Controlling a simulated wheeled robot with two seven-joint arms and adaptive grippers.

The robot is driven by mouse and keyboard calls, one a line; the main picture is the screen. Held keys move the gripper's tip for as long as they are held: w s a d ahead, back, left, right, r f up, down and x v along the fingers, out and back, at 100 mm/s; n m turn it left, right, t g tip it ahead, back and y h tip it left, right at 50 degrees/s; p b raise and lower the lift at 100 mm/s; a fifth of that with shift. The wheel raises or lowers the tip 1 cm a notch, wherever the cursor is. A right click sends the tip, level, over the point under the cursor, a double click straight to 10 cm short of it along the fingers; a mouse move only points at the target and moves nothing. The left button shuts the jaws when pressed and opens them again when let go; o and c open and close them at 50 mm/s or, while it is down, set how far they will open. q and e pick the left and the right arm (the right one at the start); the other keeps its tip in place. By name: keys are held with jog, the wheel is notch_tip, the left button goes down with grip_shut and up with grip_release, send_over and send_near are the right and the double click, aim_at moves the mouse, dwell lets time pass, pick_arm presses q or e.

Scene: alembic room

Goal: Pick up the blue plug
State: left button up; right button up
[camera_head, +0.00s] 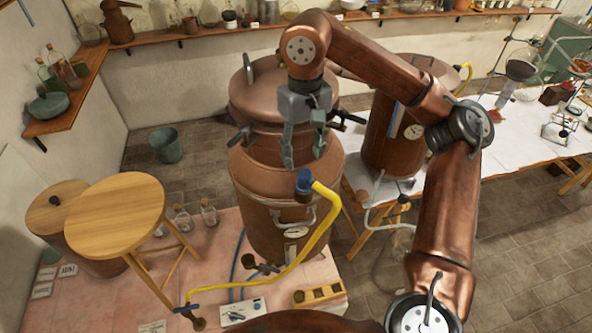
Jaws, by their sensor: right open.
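The blue plug (304,181) sits at the upper end of a yellow hose (326,220), in front of the large copper vessel (262,190). My left gripper is not in view.
A wooden stool (115,212) stands at the left. A blue-white control box (242,312) and a wooden block with holes (319,294) lie in front of the vessel.

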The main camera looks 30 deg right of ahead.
aim_at(305, 173)
jog(key=f, duration=0.1)
jog(key=s+f, duration=0.1)
jog(key=f, duration=0.1)
jog(key=shift+d, duration=0.1)
jog(key=f, duration=0.2)
jog(key=f+p, duration=0.1)
jog(key=shift+w+f, duration=0.25)
jog(key=shift+w, duration=0.05)
jog(key=shift+s+f, duration=0.15)
jog(key=shift+f, duration=0.15)
jog(key=shift+c, duration=1)
jog(key=c, duration=0.6)
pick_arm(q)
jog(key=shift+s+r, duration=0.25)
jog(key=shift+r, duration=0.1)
pick_arm(e)
jog(key=c, duration=0.5)
